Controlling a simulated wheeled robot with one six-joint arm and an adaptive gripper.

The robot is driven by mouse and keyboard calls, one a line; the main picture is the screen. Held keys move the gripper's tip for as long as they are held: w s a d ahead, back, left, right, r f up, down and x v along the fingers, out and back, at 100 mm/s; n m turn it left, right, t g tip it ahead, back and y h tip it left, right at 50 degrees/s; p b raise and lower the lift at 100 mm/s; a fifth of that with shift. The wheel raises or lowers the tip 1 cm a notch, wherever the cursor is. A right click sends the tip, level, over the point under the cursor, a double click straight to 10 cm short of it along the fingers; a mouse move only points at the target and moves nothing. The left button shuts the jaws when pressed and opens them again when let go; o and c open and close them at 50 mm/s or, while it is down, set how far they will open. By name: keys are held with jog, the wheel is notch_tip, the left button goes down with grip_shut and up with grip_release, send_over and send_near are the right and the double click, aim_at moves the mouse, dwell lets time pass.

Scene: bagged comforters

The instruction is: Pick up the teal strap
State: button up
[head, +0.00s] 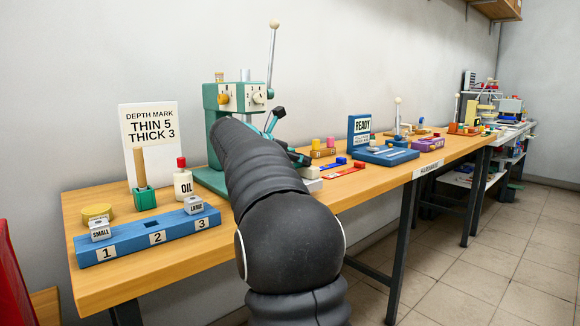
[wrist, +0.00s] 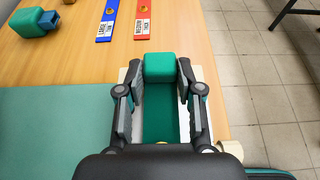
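In the wrist view, the teal strap (wrist: 158,118) lies lengthwise below my gripper, with a raised teal block (wrist: 160,66) at its far end. Pale surfaces show along both sides of it. My gripper (wrist: 160,78) is open, with one dark finger on each side of the teal block. Narrow gaps seem to show between fingers and block; contact is hard to judge. The strap's near end is hidden by my gripper's body. In the head view, my arm covers most of this spot.
A blue strap (wrist: 108,22) and a red strap (wrist: 142,18) lie beyond on the wooden table (head: 110,290). The green machine (head: 210,180) stands at the back. A blue numbered block (head: 130,243) and an oil bottle (head: 183,183) sit left. The table edge drops off right.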

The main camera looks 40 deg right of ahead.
jog(key=shift+r, duration=0.15)
dwell(0.3)
notch_tip(320, 180, up, 10)
dwell(1.3)
dwell(0.4)
